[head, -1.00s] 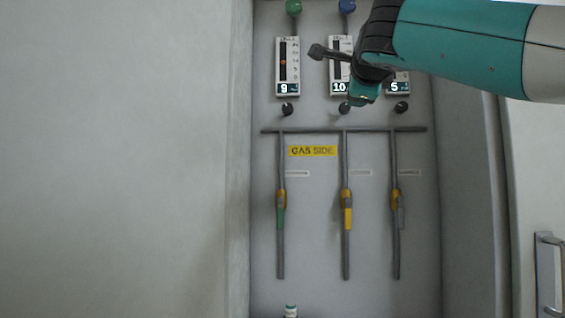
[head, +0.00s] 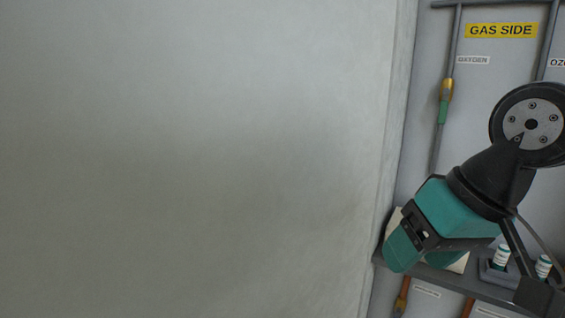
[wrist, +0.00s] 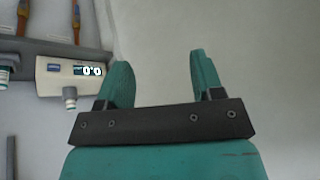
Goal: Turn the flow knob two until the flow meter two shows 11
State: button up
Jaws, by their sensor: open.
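Flow knob two and flow meter two are out of both present views. My gripper (wrist: 161,72) is open in the wrist view, with two teal fingers apart and nothing between them. In the head view its teal body hangs at the lower right, in front of a small shelf and below the oxygen pipe.
The shelf (head: 398,265) holds white-and-green vials (head: 501,257). A pale device (wrist: 57,87) with a display reading about 0.0 shows in the wrist view. A yellow GAS SIDE label (head: 501,30) and the oxygen pipe (head: 437,145) are at right. A plain wall (head: 190,150) fills the left.

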jog(key=s+a+f+n+g, duration=0.1)
jog(key=s+f+n+g, duration=0.2)
jog(key=s, duration=0.5)
jog(key=shift+s+a+f+n, duration=0.4)
jog(key=shift+f+n, duration=0.15)
jog(key=shift+n, duration=0.15)
